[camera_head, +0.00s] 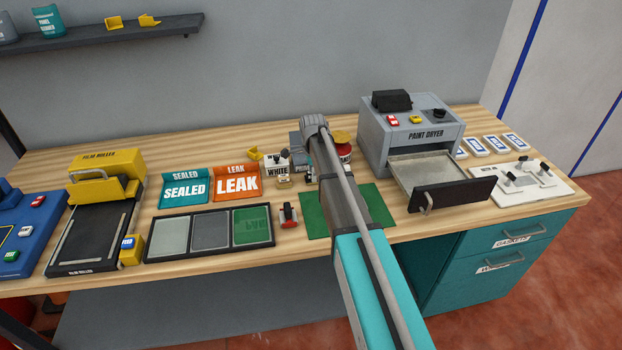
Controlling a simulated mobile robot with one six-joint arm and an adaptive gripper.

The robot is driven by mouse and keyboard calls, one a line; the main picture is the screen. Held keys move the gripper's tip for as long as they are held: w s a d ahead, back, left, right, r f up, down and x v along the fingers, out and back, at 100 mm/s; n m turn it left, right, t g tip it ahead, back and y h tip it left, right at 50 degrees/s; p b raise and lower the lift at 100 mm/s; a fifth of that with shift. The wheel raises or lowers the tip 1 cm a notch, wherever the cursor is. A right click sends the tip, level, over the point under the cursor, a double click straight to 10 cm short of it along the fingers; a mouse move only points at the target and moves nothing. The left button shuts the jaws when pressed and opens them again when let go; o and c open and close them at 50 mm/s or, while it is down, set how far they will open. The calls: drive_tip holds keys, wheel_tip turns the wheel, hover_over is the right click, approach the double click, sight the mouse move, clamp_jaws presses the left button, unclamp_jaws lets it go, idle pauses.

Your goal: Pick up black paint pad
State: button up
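No black paint pad can be made out for certain. A small block labelled WHITE (278,170) stands on the bench just left of my arm. A grey item (297,140) beside it is partly hidden by my arm, and its label cannot be read. My arm reaches from the lower right up over the green mat (376,205) towards this group. My gripper does not show; it is hidden behind the arm's far end, so its fingers and anything in them cannot be seen.
A red round container with a yellow top (342,140) is right of my arm. The paint dryer (412,130) has its drawer (452,195) pulled out. The SEALED (186,190) and LEAK (237,185) trays, a three-panel tray (150,255) and a film roller (105,170) are left.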

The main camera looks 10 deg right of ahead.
clamp_jaws()
drive_tip(key=shift+r, duration=0.1)
wheel_tip(320, 180, up, 3)
drive_tip(key=p, duration=0.2)
drive_tip(key=shift+f+p, duration=0.2)
drive_tip(key=shift+p, duration=0.2)
drive_tip(key=s+a+r+p, duration=0.2)
drive_tip(key=s+r+p, duration=0.8)
drive_tip(key=s, duration=0.3)
drive_tip(key=shift+s+a, duration=0.3)
drive_tip(key=shift+s, duration=0.1)
drive_tip(key=shift+r, duration=0.1)
